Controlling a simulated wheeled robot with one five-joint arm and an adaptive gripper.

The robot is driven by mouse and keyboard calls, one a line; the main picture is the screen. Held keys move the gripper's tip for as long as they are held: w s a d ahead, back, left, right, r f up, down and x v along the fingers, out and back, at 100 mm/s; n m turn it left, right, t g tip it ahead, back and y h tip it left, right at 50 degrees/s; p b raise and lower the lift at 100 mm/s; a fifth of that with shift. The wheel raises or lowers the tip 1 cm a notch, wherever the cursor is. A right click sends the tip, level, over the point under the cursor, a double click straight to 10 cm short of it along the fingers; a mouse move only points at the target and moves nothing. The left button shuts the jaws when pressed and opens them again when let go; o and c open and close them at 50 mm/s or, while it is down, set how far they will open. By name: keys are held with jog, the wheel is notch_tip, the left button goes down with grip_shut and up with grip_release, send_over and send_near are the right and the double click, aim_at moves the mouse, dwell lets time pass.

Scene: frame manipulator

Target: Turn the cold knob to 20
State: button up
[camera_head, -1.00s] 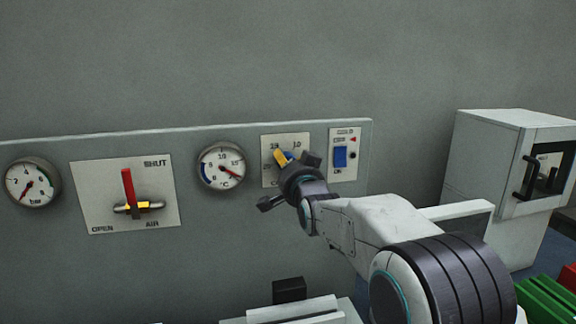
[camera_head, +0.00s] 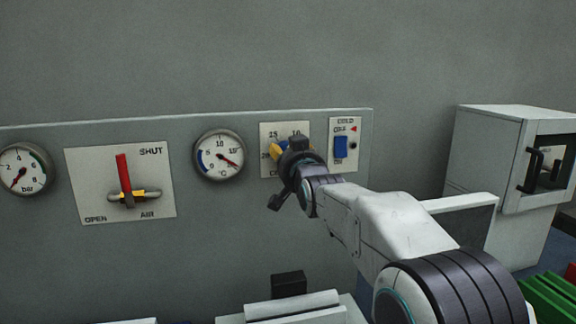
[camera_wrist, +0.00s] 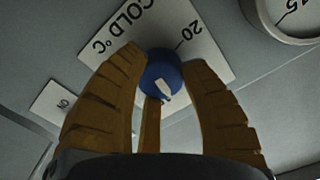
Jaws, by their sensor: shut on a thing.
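The cold knob (camera_wrist: 158,72) is round and blue with a white mark, and sits on a white dial plate (camera_wrist: 208,50) lettered "COLD °C". In the wrist view the "20" lies up and right of the knob, while the white mark shows on its lower side, away from that number. My gripper (camera_wrist: 163,62) is shut on the knob, its ribbed yellow-brown fingers around it. In the head view my gripper (camera_head: 280,152) covers the middle of the dial plate (camera_head: 267,130); "15" and "10" show above it, and the knob is mostly hidden.
A round °C gauge (camera_head: 219,155) is just left of the dial plate. A blue switch (camera_head: 341,147) is close on its right. Further left are a red-handled air valve (camera_head: 123,170) and a bar gauge (camera_head: 24,170). A white cabinet (camera_head: 485,155) stands at right.

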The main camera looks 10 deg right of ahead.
jog(key=n+b, duration=0.3)
jog(key=n, duration=0.2)
jog(key=shift+f+n, duration=0.15)
jog(key=shift+n, duration=0.15)
jog(key=n+b, duration=0.4)
jog(key=n, duration=0.7)
jog(key=shift+n, duration=0.4)
jog(key=n+b, duration=0.1)
jog(key=n, duration=0.4)
jog(key=shift+n, duration=0.3)
jog(key=o, duration=1.2)
jog(key=shift+w+r, duration=0.1)
jog(key=shift+r, duration=0.1)
jog(key=s, duration=1.2)
